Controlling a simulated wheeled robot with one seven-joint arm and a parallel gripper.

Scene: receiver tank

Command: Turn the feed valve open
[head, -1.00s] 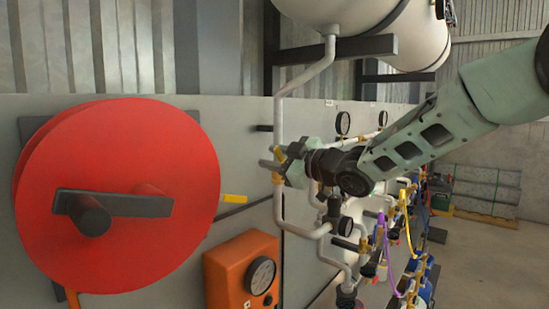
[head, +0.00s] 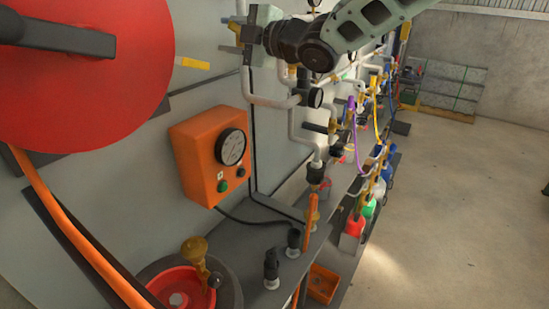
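My gripper (head: 230,33) is at the top of the head view, in front of a white vertical pipe on the grey panel. Its two fingers stand apart. No label shows which valve is the feed valve. A brass valve (head: 194,252) with a dark round knob stands at the bottom left, by a red round vessel top (head: 172,292), well below my gripper. A flat yellow handle (head: 192,63) sticks out beside the red disc.
A large red disc (head: 90,80) fills the upper left, with an orange hose (head: 80,235) below it. An orange gauge box (head: 203,158) is on the panel. Pipes, gauges and coloured hoses crowd the right of the panel. The floor (head: 455,220) at right is clear.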

